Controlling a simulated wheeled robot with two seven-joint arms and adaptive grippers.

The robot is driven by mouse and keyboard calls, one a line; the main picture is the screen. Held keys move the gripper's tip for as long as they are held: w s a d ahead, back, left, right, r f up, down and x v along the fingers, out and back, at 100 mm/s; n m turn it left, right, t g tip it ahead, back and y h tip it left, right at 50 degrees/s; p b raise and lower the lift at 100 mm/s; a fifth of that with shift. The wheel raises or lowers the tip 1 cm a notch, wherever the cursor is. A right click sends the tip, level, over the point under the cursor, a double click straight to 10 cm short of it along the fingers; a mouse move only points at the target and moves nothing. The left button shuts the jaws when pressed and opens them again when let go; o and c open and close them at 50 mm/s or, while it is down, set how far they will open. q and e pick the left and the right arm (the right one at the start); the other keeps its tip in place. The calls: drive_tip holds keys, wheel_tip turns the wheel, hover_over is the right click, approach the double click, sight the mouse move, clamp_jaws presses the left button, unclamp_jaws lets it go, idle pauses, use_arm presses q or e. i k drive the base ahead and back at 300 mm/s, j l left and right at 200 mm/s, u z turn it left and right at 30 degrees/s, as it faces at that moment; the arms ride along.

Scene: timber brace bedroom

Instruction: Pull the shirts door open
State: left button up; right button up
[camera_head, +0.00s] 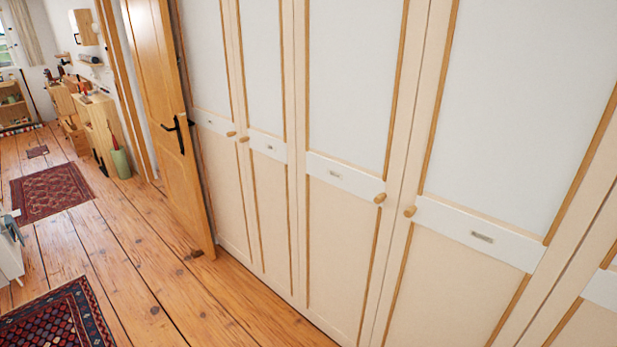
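A row of cream wardrobe doors with white panels and wooden trim fills the middle and right of the head view. The doors look shut. Each full door in view has a small label plate on its middle rail, too small to read, so I cannot tell which is the shirts door. Round wooden knobs show on the far door (231,134), the one beside it (244,139), the third door (380,198) and the near door (410,211). Part of another door (594,318) shows at the lower right. Neither of my grippers is in view.
A wooden room door (160,90) with a black handle (179,130) stands open against the far end of the wardrobe. Patterned rugs (50,190) (62,322) lie on the plank floor (150,250). A white piece (9,262) shows at the left edge. Floor before the wardrobe is clear.

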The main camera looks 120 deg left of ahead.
sight(359, 63)
drive_tip(key=u, duration=3.75)
